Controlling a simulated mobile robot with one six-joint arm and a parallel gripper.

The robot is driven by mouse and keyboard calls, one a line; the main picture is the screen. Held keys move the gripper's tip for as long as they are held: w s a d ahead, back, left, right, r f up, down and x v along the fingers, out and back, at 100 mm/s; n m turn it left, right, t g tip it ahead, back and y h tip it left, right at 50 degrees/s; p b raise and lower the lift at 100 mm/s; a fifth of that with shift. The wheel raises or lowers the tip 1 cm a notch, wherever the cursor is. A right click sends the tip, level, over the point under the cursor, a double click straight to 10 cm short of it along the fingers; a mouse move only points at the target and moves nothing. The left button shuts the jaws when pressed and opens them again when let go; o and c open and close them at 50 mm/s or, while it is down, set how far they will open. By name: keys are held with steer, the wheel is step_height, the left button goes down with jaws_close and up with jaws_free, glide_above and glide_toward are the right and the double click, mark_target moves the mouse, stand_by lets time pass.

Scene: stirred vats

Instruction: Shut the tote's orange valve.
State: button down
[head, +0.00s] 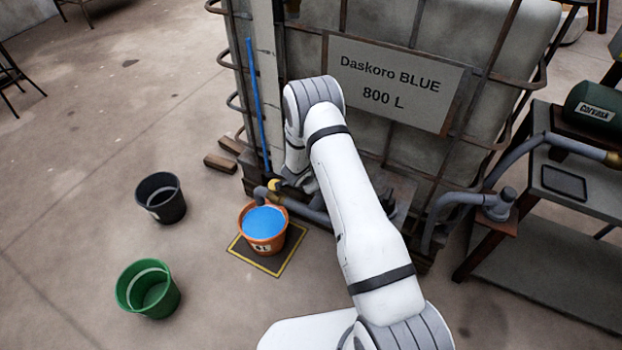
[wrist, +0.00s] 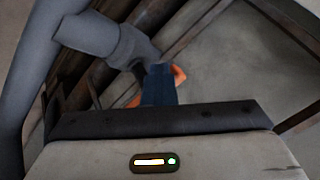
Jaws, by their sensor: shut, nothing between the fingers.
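The orange valve handle (wrist: 179,75) shows in the wrist view just behind my fingers, with another bit of orange at their lower left. My gripper (wrist: 159,70) is shut and empty, its blue-grey fingers in front of the handle and hiding its middle. I cannot tell whether they touch it. A grey pipe fitting (wrist: 132,46) is beside the fingertips. In the head view the tote (head: 400,135), labelled Daskoro BLUE 800 L, stands behind my arm, which covers most of the valve area. A small yellow-orange part (head: 274,184) shows there by the outlet pipe.
An orange bucket (head: 248,243) holding blue liquid stands on a yellow-edged mat (head: 278,262) beneath the outlet. A black bucket (head: 160,198) and a green bucket (head: 148,289) stand on the floor to the left. A bench (head: 560,183) with hoses is at right.

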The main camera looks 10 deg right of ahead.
steer(key=shift+w+a+r, duration=0.1)
steer(key=shift+w+r, duration=0.25)
steer(key=shift+w, duration=0.05)
steer(key=s+a+r+p, duration=0.2)
steer(key=a+r+p, duration=0.3)
steer(key=r+p, duration=0.2)
steer(key=shift+a+r+p, duration=0.15)
steer(key=shift+a+p, duration=0.15)
steer(key=shift+a, duration=0.05)
